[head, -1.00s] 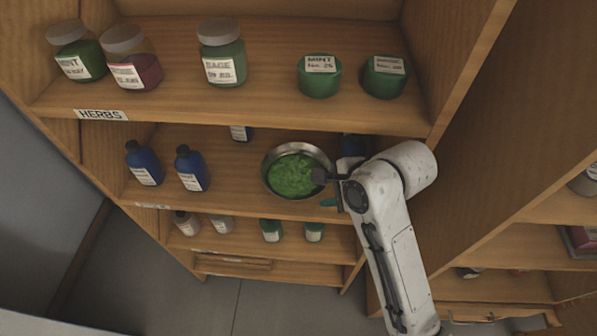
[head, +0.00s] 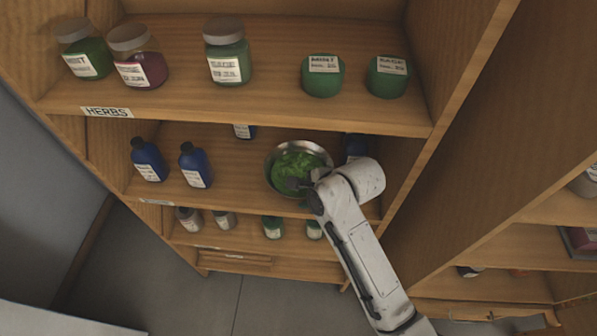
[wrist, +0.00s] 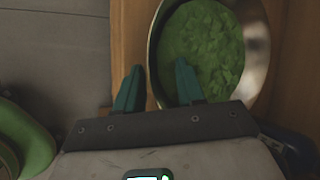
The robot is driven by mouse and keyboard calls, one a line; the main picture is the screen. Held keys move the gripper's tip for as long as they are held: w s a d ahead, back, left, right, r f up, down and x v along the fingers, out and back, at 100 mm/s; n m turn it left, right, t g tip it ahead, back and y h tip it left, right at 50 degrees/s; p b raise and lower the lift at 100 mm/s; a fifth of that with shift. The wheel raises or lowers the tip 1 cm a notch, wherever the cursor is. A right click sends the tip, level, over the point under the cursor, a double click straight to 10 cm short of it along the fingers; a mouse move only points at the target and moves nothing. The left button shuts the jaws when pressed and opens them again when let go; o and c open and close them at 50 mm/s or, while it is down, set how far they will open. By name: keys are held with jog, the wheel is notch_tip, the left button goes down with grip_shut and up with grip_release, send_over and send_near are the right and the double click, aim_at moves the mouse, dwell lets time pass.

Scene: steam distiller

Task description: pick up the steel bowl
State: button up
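The steel bowl (head: 324,158) stands on the middle shelf, full of chopped green leaves, and its lower right part is hidden behind my wrist. It fills the upper middle of the wrist view (wrist: 153,45). My gripper (head: 296,186) is at the bowl's front edge in the head view. In the wrist view my gripper (wrist: 158,84) is open, with teal fingers apart. One finger appears over the leaves and the other outside the bowl, with the near rim between them. I cannot tell whether either finger touches the rim.
Blue bottles (head: 195,165) stand left of the bowl, and another (head: 355,146) is close behind my wrist on the right. The upper shelf (head: 270,98) with jars overhangs the bowl. Small bottles (head: 272,227) stand on the shelf below. The shelf between bowl and left bottles is clear.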

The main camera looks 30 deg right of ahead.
jog(key=shift+c, duration=0.4)
grip_shut()
